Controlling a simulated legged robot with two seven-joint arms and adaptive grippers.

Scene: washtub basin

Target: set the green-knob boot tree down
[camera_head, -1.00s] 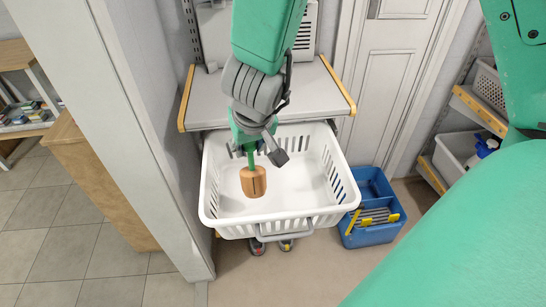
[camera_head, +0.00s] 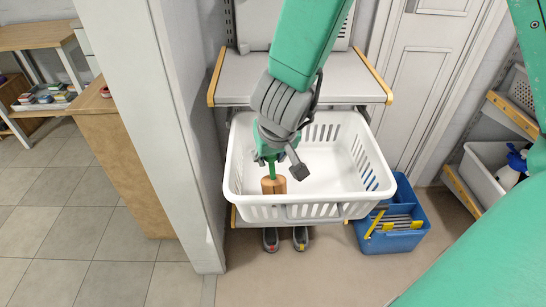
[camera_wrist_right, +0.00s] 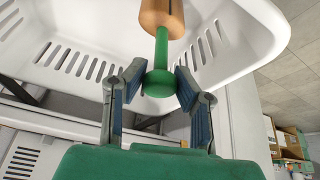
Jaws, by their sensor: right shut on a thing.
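The boot tree has an orange-brown wooden block (camera_head: 273,186) and a green stem ending in a green knob (camera_wrist_right: 158,83). My right gripper (camera_head: 272,155) is shut on the knob, with the wooden block hanging below in the head view. The block shows inside the outline of the white washtub basin (camera_head: 375,180), near its front wall at the left. I cannot tell whether it touches the basin floor. In the right wrist view the two fingers of the right gripper (camera_wrist_right: 158,90) stand either side of the knob. My left gripper is not in view.
The basin has slotted walls and free room to the right of the boot tree. A grey shelf (camera_head: 340,80) is above and behind. A blue caddy (camera_head: 400,235) stands right. Shoes (camera_head: 285,239) are below the basin. A white wall post (camera_head: 165,130) is close on the left.

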